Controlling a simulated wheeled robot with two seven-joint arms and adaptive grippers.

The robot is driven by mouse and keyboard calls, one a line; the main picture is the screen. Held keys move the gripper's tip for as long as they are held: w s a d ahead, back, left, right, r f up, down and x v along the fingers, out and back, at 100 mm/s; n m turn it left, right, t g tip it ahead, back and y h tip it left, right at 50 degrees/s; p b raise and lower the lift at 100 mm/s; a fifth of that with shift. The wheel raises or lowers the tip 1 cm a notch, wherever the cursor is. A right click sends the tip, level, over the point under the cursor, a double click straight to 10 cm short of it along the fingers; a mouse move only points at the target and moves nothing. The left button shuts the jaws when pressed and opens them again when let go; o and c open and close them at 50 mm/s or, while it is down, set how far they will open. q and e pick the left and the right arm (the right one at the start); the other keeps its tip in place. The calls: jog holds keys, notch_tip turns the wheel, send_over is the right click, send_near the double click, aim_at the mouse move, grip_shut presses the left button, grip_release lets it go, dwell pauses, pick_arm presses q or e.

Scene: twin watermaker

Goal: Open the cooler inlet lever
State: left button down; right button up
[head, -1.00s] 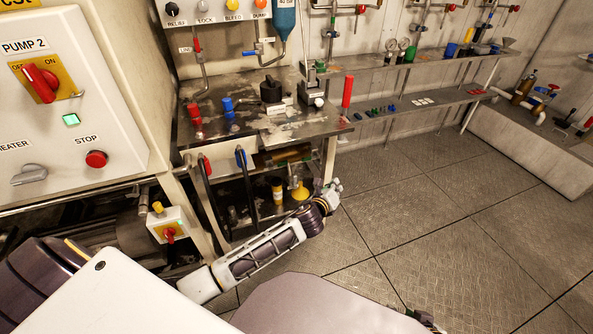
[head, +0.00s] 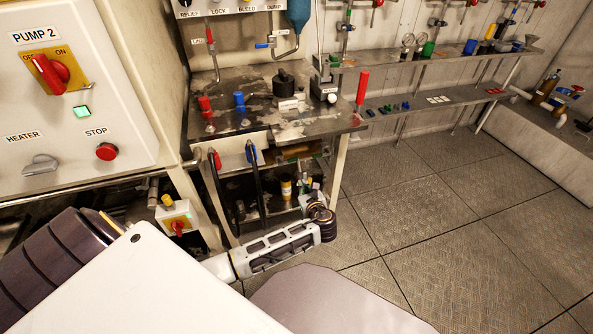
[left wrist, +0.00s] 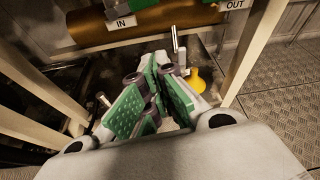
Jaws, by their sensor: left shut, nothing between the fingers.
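The cooler is a bronze cylinder under the bench, seen in the left wrist view (left wrist: 160,22) and partly in the head view (head: 292,153). A white IN label (left wrist: 121,23) and an OUT label (left wrist: 235,4) mark it. A thin upright metal handle (left wrist: 177,42) shows below the cylinder, just beyond my fingers; I cannot tell whether it is the inlet lever. My left gripper (left wrist: 156,88) is shut and empty, its green pads together, below the cooler. In the head view the left gripper (head: 308,192) is at the bench's lower right. My right gripper is out of view.
A yellow funnel-like object (left wrist: 197,81) stands beyond my right finger. Pale frame legs (left wrist: 252,50) flank the space under the bench. Black hoses (head: 218,195) hang at the bench front. The floor (head: 440,210) to the right is clear.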

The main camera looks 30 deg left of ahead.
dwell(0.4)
pick_arm(q)
jog(key=shift+b+x, duration=1.95)
jog(key=shift+x, duration=3.15)
jog(key=r, duration=0.4)
jog(key=shift+s+a, duration=0.1)
jog(key=shift+s, duration=0.15)
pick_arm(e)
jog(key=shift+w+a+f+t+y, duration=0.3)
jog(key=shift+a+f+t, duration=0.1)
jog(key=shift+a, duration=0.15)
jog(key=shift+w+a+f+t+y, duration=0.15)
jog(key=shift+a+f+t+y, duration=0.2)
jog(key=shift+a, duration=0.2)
pick_arm(q)
jog(key=shift+w+r, duration=0.1)
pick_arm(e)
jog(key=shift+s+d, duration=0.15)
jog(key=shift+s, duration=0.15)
pick_arm(q)
jog(key=shift+r+n, duration=0.1)
jog(key=shift+n, duration=0.2)
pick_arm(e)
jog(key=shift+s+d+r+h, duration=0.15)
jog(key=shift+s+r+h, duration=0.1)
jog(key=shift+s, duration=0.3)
